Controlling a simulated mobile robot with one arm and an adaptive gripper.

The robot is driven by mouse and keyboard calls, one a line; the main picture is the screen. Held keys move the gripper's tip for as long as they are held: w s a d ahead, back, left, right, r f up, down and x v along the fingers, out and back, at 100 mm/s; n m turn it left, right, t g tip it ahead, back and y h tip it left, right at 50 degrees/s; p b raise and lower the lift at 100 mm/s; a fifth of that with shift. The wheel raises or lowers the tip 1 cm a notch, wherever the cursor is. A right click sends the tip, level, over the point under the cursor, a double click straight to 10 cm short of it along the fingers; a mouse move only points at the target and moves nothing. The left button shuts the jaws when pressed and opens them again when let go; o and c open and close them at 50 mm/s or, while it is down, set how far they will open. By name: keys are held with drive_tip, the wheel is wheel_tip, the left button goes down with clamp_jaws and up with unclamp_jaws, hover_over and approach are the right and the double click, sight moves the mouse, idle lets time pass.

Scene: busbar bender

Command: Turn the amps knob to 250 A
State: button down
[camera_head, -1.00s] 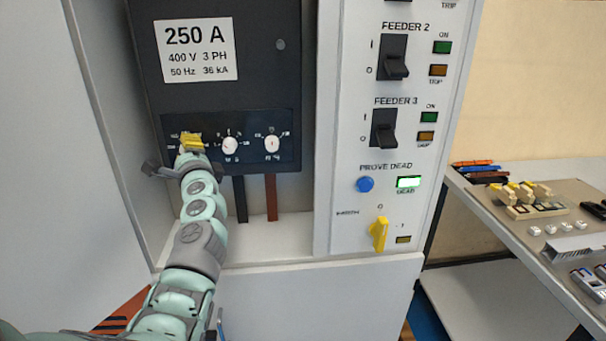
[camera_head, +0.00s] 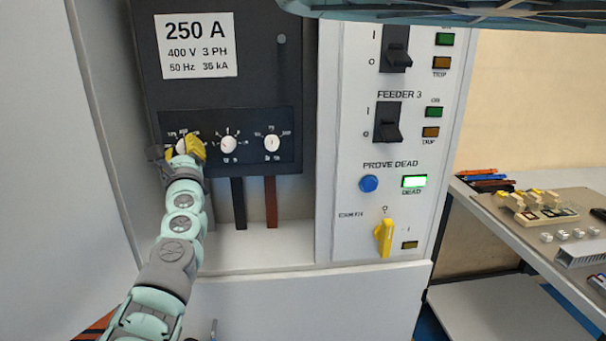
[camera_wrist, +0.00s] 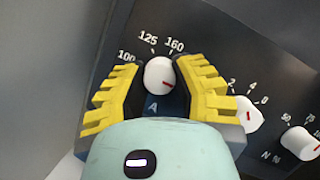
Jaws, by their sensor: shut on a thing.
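The amps knob (camera_wrist: 160,75) is white with a red mark, above a letter A, on the dark breaker panel. In the wrist view the mark points to the lower right. The labels 100, 125 and 160 show around its top; any further labels on the right are hidden behind a finger. My gripper (camera_wrist: 160,83) has its yellow ribbed fingers on both sides of this knob, shut on it. In the head view my gripper (camera_head: 184,148) is at the left end of the knob row and covers much of the knob.
Two more white knobs (camera_head: 228,144) (camera_head: 271,143) sit to the right in the row. A 250 A label (camera_head: 197,46) is above. Feeder switches (camera_head: 387,122) and a yellow handle (camera_head: 384,238) are on the white panel. A cluttered bench (camera_head: 475,201) stands at right.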

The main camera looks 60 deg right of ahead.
idle(0.4)
drive_tip(key=c, duration=0.7)
unclamp_jaws()
drive_tip(key=v, duration=1.2)
